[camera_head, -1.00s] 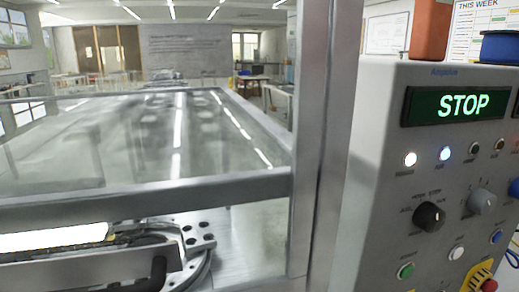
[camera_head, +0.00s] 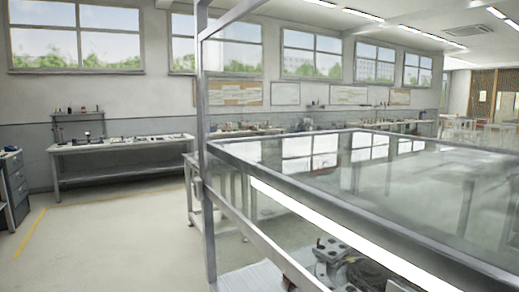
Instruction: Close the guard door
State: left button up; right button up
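In the head view a metal-framed guard with a clear panel (camera_head: 420,185) fills the right side. I cannot tell which part of it is the guard door, or whether that door is open or shut. An upright metal post (camera_head: 203,130) stands at the guard's left corner. A lower metal rail (camera_head: 268,244) slopes down to the right from the post. Below the clear panel, part of the machine (camera_head: 335,250) with a round dark piece shows at the bottom. Neither of my grippers is in view.
A workbench (camera_head: 120,147) with small items stands by the left wall, and a drawer cabinet (camera_head: 14,190) is at the far left. Open floor (camera_head: 110,235) with a yellow line lies left of the guard. More benches line the windowed wall behind.

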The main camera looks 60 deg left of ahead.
aim_at(303, 278)
jog(key=u, duration=0.4)
jog(key=i+j+u, duration=0.1)
jog(key=u, duration=0.7)
jog(key=i+u, duration=0.1)
jog(key=u, duration=0.3)
jog(key=k+j, duration=0.1)
